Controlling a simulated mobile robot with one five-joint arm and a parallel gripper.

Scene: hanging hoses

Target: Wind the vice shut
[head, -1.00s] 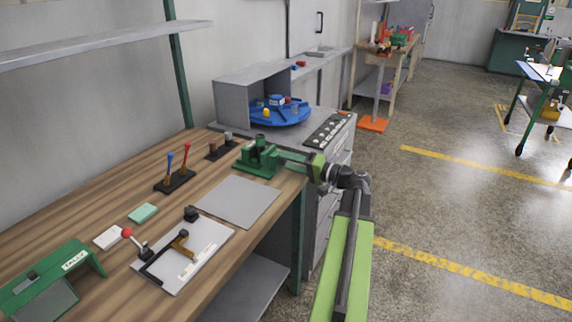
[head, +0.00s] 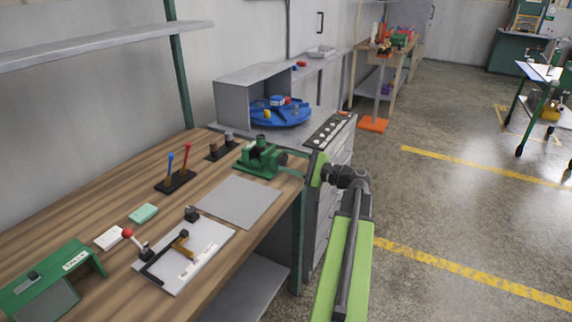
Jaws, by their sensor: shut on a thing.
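The green vice (head: 259,158) stands on the far right corner of the wooden bench, near its edge. My gripper (head: 299,167) is at the right side of the vice, at the handle end, just past the bench edge. It is shut on the vice handle; the fingers and the green wrist part hide most of the handle. The gap between the vice jaws is too small to judge in this view.
A grey plate (head: 238,201) lies in front of the vice. A lever stand (head: 176,180) and a clamp board (head: 184,257) are further left. A blue turntable (head: 281,114) with small parts sits behind.

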